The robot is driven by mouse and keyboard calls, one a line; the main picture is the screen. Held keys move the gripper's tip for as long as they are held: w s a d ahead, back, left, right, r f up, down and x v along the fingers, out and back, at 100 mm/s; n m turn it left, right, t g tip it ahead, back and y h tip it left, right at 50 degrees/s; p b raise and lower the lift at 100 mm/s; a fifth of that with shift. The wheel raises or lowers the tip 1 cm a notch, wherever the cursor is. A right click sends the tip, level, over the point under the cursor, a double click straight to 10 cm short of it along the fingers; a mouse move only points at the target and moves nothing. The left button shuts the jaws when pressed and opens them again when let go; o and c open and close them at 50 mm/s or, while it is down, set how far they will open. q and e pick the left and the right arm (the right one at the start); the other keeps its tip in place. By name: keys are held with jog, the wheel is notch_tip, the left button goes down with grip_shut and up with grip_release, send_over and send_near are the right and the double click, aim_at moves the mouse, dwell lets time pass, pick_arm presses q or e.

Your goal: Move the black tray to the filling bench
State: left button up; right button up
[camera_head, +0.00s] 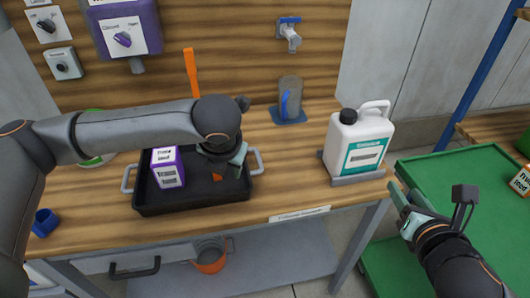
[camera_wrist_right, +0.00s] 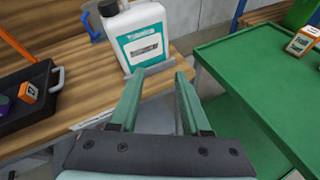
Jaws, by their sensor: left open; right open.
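The black tray (camera_head: 205,197) stands on the wooden bench (camera_head: 300,190), with a grey handle at each end. A purple box (camera_head: 168,167) stands in its left part. An orange item (camera_head: 217,177) in the tray is mostly hidden by my left gripper (camera_head: 228,164), which is open over the tray's right part. My right gripper (camera_head: 408,208) is open and empty, in front of the bench's right end beside the green cart. The tray also shows at the left of the right wrist view (camera_wrist_right: 25,122), with an orange-and-white box (camera_wrist_right: 28,92). I cannot tell which bench is the filling bench.
A white jug (camera_head: 352,145) stands on a grey plate at the bench's right end. A grey cylinder (camera_head: 290,95) and an orange upright (camera_head: 191,70) are behind the tray. The green cart (camera_head: 460,185) is at right, another wooden bench (camera_head: 490,125) beyond it.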

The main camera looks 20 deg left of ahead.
notch_tip(320, 180, up, 7)
jog(key=shift+a+r, duration=0.15)
jog(key=shift+a, duration=0.1)
jog(key=shift+w, duration=0.15)
dwell(0.4)
